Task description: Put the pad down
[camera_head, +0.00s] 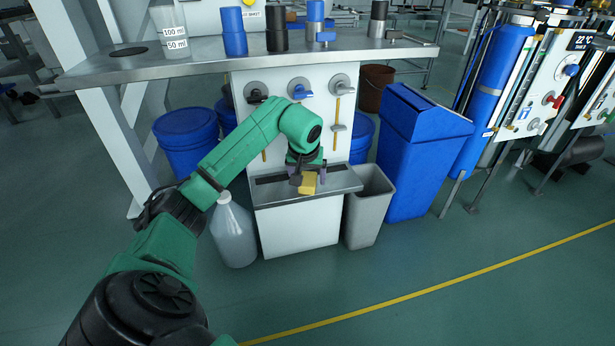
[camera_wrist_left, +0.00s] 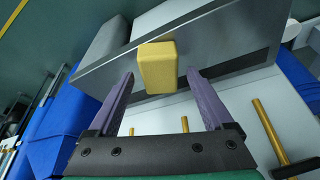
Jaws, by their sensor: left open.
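The pad, a small yellow block (camera_head: 308,184), is at the steel ledge (camera_head: 342,182) on the front of the white panel fixture. In the left wrist view the pad (camera_wrist_left: 158,68) shows against the ledge (camera_wrist_left: 220,45), overlapping its edge in the picture. My left gripper (camera_head: 306,176) is over the ledge, at the pad. Its two purple fingers stand apart in the left wrist view (camera_wrist_left: 160,76), one on each side of the pad, with visible gaps. I cannot tell whether the pad's underside rests fully on the ledge. My right gripper is not in view.
Above the ledge, the panel carries several valves, one with a blue handle (camera_head: 300,89). A steel counter (camera_head: 365,52) with blue and black cylinders runs above. A grey bin (camera_head: 368,205) and blue bin (camera_head: 418,150) stand right; a translucent jug (camera_head: 233,235) stands left. The front floor is clear.

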